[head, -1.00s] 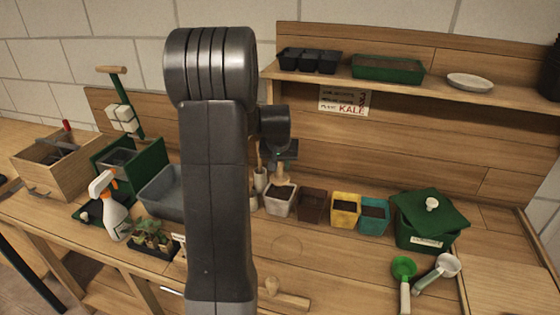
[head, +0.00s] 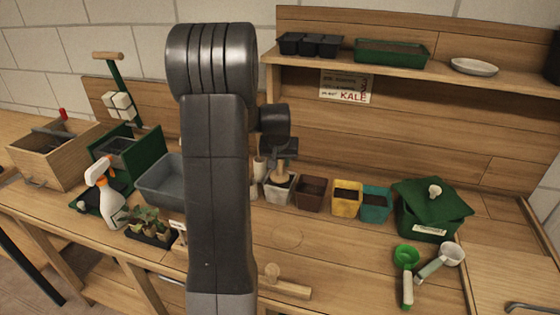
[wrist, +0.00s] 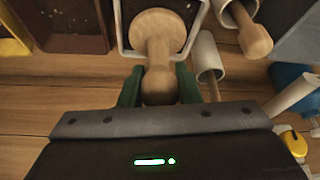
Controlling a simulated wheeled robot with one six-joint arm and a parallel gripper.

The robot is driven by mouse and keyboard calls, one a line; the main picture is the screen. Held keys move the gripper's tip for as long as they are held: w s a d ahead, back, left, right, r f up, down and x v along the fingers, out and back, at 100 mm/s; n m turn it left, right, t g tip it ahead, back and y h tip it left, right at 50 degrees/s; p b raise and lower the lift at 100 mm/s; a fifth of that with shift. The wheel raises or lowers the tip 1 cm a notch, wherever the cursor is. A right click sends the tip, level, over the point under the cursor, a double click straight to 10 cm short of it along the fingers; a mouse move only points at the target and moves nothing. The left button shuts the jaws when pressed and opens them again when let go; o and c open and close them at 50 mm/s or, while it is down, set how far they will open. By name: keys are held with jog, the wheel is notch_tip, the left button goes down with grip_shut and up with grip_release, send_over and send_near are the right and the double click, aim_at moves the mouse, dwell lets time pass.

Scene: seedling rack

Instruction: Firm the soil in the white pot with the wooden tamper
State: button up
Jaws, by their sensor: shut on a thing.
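The white pot (head: 277,196) stands on the bench in the row of pots, just right of my raised arm. My gripper (head: 283,153) is above it, shut on the wooden tamper (head: 281,173). In the wrist view, the green fingers of my gripper (wrist: 160,88) close on the tamper's handle. The tamper's round wooden head (wrist: 157,30) lies within the white pot's rim (wrist: 121,30) and hides much of the dark soil. Whether the head touches the soil I cannot tell.
Close right of the white pot stand a brown pot (head: 311,194), a yellow pot (head: 346,204) and a teal pot (head: 375,206). A white holder with a wooden-handled tool (wrist: 245,25) is close beside the pot. A wooden piece (head: 288,289) lies in front.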

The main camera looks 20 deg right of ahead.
jog(key=shift+f+b, duration=0.85)
jog(key=shift+f, duration=0.2)
dwell(1.9)
jog(key=shift+r, duration=0.15)
jog(key=shift+r+p, duration=3)
jog(key=shift+r, duration=1.65)
